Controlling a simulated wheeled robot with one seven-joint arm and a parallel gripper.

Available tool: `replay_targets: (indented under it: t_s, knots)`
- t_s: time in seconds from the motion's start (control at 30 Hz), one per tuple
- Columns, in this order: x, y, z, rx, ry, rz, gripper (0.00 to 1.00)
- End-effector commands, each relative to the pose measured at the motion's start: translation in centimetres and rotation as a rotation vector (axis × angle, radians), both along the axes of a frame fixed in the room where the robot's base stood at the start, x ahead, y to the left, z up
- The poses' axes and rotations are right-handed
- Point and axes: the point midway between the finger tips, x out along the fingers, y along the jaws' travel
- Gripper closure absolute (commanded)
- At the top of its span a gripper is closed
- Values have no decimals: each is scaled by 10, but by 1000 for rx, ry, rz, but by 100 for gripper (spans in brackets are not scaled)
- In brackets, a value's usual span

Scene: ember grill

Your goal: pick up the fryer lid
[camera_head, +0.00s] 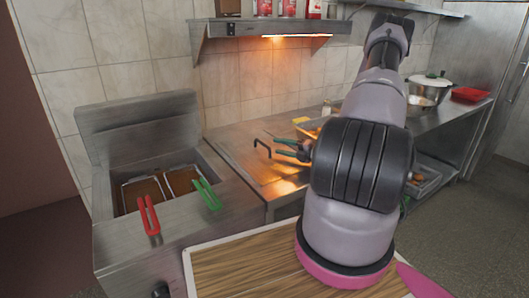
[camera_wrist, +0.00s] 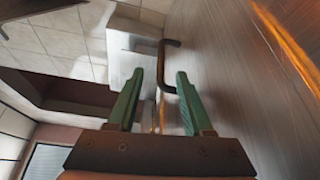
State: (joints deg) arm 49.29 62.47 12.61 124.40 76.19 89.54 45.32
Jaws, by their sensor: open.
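The fryer lid (camera_head: 240,148) appears to be the flat steel plate lying on the counter right of the fryer. Its dark bracket-shaped handle (camera_head: 262,146) stands up from it. In the wrist view the handle (camera_wrist: 168,42) shows just beyond and partly between the fingertips, above brushed steel. My gripper (camera_head: 274,145) has green fingers and is just right of the handle in the head view. In the wrist view my gripper (camera_wrist: 160,75) is open, with nothing clamped. Whether a finger touches the handle I cannot tell.
The fryer (camera_head: 165,195) at left holds two baskets with a red handle (camera_head: 148,215) and a green handle (camera_head: 208,194). A hood (camera_head: 265,30) hangs above the counter. A pot (camera_head: 430,88) and a red tray (camera_head: 470,94) stand at back right. A wooden board (camera_head: 240,272) is in front.

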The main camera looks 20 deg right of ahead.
Motion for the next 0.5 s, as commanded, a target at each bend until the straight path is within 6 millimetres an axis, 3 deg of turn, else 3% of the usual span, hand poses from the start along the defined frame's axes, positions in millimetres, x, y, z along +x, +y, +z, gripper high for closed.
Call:
replay_targets:
  t_s: [0.5]
  knots:
    - [51,37,-7,-2,-2,4,49]
